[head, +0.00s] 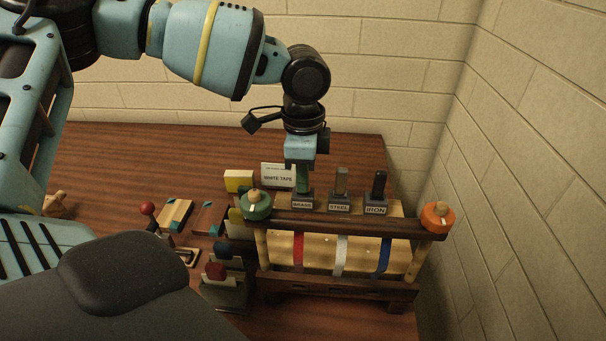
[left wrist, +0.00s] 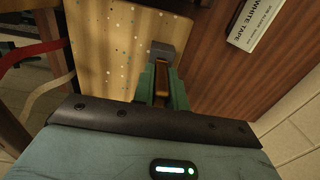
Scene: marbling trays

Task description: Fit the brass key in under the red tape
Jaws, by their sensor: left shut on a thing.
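My left gripper (head: 303,184) points down and is shut on the upright brass key (left wrist: 161,92), which shows between the fingers (left wrist: 160,86) in the left wrist view. A dark block labelled BRASS (head: 302,203) sits just below the fingertips, on the light top board of the rack. The fingers hide most of the key in the head view. The red tape (head: 298,251) hangs as a strip down the left part of the rack's front, below the key. It also shows at the left of the left wrist view (left wrist: 37,54). My right gripper is not in view.
A steel key (head: 341,181) and an iron key (head: 379,184) stand close to the right. White tape (head: 341,256) and blue tape (head: 384,257) cross the front. Green (head: 256,205) and orange (head: 438,217) knobs flank the dark rail (head: 345,224). A WHITE TAPE card (head: 278,175) stands behind.

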